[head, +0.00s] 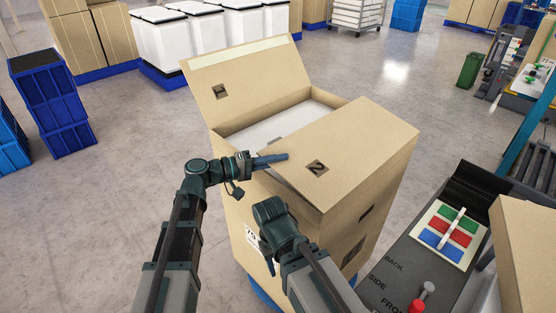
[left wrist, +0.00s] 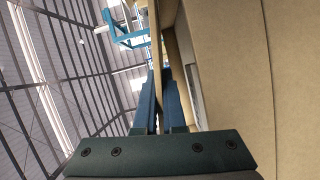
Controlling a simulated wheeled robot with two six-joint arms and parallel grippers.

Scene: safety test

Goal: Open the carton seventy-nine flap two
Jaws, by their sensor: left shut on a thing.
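The carton (head: 243,215) is a tall tan box with a white label, partly hidden by my arms, on its front. Another flap (head: 255,80) stands raised and leaning back at the far left. A whitish surface shows inside the opening between them. My left gripper (head: 284,157) is at the left edge of flap two. In the left wrist view its blue fingers (left wrist: 158,100) are closed on a thin cardboard edge. My right gripper (head: 270,265) points down before the carton's front.
Blue crates (head: 55,110) stack at left. White bins (head: 180,45) stand behind. Grey floor is free left of the carton.

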